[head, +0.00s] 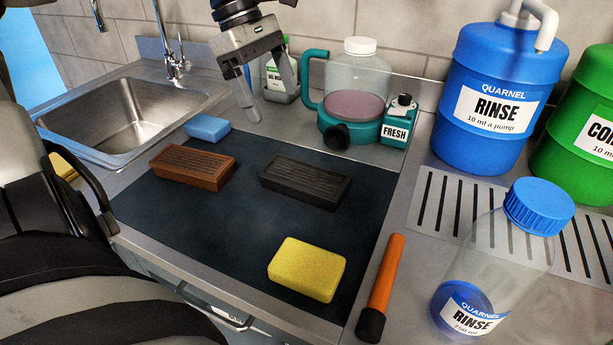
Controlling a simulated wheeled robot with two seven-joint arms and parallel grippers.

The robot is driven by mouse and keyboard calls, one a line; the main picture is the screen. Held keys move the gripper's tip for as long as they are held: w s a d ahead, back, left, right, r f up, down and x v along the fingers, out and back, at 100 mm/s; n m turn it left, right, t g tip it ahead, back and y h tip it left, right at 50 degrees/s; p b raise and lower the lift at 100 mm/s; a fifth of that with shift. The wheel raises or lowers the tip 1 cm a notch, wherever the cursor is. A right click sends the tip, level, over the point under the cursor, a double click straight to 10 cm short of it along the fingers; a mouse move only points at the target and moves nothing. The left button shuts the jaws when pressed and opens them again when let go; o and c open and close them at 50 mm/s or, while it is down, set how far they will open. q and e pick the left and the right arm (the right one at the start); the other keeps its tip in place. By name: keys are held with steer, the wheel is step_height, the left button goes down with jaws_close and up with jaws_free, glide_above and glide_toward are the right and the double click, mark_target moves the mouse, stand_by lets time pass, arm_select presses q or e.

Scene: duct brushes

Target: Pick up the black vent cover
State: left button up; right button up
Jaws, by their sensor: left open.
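The black vent cover (305,182) is a dark rectangular block with a slatted top. It lies flat on the dark mat (215,240), right of a similar brown vent cover (193,167). My left gripper (272,107) hangs at the top centre with its fingers pointing down. Its two fingers are apart with nothing between them. In the picture it is above and behind the black vent cover, not touching it. My right gripper is not in view.
A yellow sponge (307,269) and a blue sponge (207,128) lie near the covers. A teal-based jar (352,95) and blue drum (492,95) are behind. A sink (130,115) is left.

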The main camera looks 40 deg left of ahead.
mark_target(305, 175)
arm_select(q)
steer(key=x, duration=1.6)
steer(key=shift+s+f, duration=0.1)
steer(key=shift+f, duration=0.1)
steer(key=shift+c, duration=0.3)
steer(key=shift+r, duration=0.1)
steer(key=c, duration=1.2)
step_height(305, 175, up, 10)
steer(key=o, duration=0.6)
steer(key=c, duration=0.3)
